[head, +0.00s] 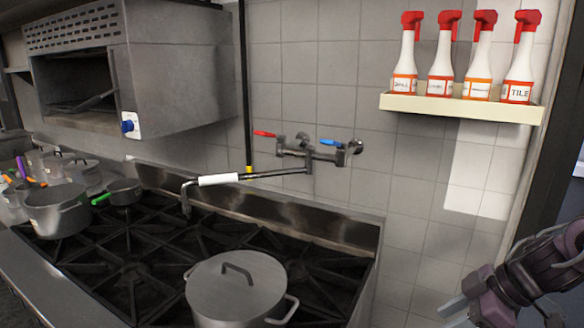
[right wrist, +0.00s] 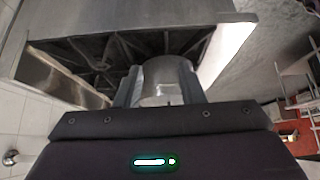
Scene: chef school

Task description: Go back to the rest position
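My right arm comes in at the lower right of the head view. Its gripper (head: 456,309) is in front of the tiled wall, to the right of the stove and apart from it. In the right wrist view the two fingers (right wrist: 160,92) stand apart, with nothing visibly held. A metal pot (right wrist: 165,78) shows beyond and between them. My left gripper is in neither view.
A gas stove (head: 130,265) carries a lidded pot (head: 235,292), an open pot (head: 58,212) and a green-handled pan (head: 124,191). A wall faucet (head: 270,174) reaches over it. A shelf (head: 460,107) holds several spray bottles (head: 440,62). An oven unit (head: 185,75) hangs upper left.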

